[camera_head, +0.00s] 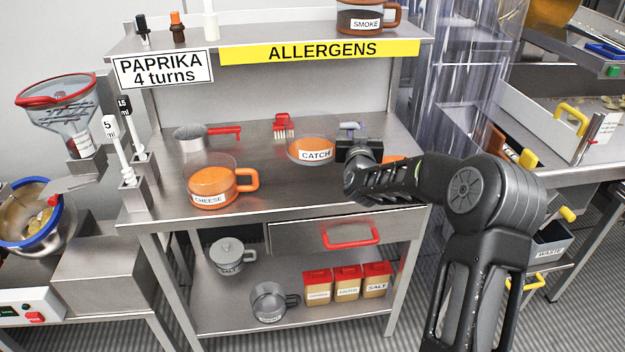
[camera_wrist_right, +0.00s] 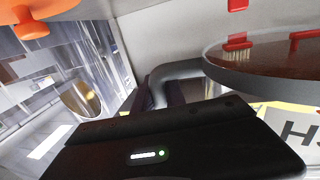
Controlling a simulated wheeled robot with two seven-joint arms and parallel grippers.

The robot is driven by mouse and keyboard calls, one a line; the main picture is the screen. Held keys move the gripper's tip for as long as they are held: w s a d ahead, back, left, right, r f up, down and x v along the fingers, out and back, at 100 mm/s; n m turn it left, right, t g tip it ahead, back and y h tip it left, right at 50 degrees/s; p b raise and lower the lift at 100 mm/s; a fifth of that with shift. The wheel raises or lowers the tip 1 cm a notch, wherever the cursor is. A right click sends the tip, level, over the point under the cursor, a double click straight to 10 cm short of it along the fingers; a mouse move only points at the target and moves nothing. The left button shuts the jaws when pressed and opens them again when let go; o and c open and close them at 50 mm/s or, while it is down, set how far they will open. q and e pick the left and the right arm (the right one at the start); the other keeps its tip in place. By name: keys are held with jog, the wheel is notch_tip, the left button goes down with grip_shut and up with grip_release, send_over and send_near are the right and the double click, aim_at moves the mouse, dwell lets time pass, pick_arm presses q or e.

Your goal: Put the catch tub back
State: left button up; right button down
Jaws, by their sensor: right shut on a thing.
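The catch tub (camera_head: 312,152) is a clear round tub with a white CATCH label and an orange look through its wall. It is at the middle of the steel table; I cannot tell whether it rests on the top or is just above it. My right gripper (camera_head: 352,149) is at its right side, shut on its grey handle. In the right wrist view the tub's rim (camera_wrist_right: 245,84) and bent grey handle (camera_wrist_right: 178,70) show; the handle runs down behind the dark gripper body, which hides the fingertips. My left gripper is not in view.
The orange-handled CHEESE tub (camera_head: 210,186) stands to the left. A red-handled pan (camera_head: 190,140) and a red brush (camera_head: 283,124) are behind. The SMOKE jug (camera_head: 366,18) is on the upper shelf. An orange thing (camera_head: 392,159) is partly hidden by my right arm. The table's front middle is clear.

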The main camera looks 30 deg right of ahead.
jog(key=shift+f+p, duration=0.3)
jog(key=shift+f, duration=2.85)
notch_tip(320, 180, down, 4)
jog(key=shift+r, duration=0.25)
jog(key=shift+f, duration=0.2)
jog(key=shift+f, duration=0.1)
jog(key=c, duration=1.4)
grip_release()
